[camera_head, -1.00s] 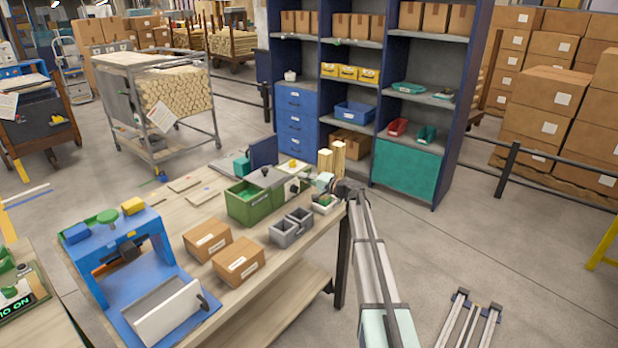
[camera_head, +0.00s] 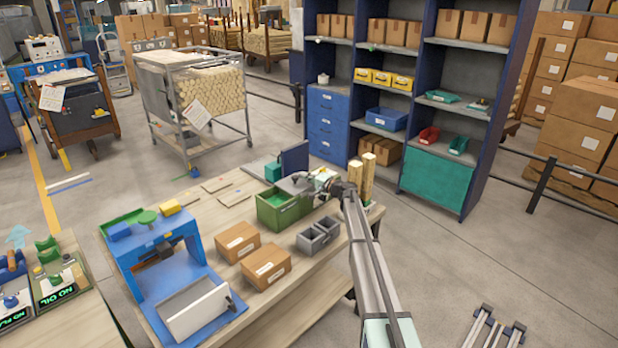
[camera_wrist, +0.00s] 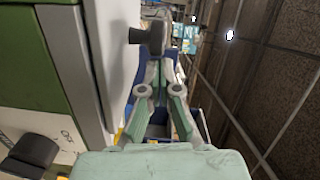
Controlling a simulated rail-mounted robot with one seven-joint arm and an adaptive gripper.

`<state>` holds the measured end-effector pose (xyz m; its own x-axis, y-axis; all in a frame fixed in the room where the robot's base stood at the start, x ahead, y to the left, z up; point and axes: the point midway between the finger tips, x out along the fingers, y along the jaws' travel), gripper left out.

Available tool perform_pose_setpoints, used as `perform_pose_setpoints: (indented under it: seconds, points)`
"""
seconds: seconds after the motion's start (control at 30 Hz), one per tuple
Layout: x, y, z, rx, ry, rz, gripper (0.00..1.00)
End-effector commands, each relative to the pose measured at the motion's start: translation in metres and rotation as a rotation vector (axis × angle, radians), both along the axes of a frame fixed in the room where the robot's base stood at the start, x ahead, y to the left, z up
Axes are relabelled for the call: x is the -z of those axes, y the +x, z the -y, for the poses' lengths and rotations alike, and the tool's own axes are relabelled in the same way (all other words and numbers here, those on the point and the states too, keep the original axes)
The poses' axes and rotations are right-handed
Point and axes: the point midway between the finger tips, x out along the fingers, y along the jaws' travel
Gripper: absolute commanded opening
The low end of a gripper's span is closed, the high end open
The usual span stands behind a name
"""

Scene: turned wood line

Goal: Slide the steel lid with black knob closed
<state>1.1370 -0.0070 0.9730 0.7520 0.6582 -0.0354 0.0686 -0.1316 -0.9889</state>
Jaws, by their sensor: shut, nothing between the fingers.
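The steel lid (camera_wrist: 118,60) shows nearly edge-on in the wrist view as a light-grey plate. Its black knob (camera_wrist: 140,36) sticks out toward my fingers. In the head view the lid is largely hidden by my gripper (camera_head: 294,183), and the knob cannot be made out. The green box (camera_head: 285,213) stands on the wooden bench, and part of its open green inside shows at its left. In the wrist view my gripper (camera_wrist: 158,55) is shut and empty, with its fingertips close beside the knob. I cannot tell whether they touch it.
A second black knob (camera_wrist: 35,150) sits on a pale panel. Grey bins (camera_head: 318,236) and two cartons (camera_head: 265,268) stand in front of the box. A blue upright panel (camera_head: 295,160) is behind it, and wooden posts (camera_head: 368,175) rise at the right. Flat wooden pieces lie left.

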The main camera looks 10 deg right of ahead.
Motion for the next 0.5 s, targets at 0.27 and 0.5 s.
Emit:
perform_pose_setpoints:
  seconds: [0.27,0.5]
  points:
    - [0.000,0.000,0.000,0.000,0.000,0.000,0.00]
    - [0.006,-0.010,-0.013,-0.001,-0.002,0.001,0.00]
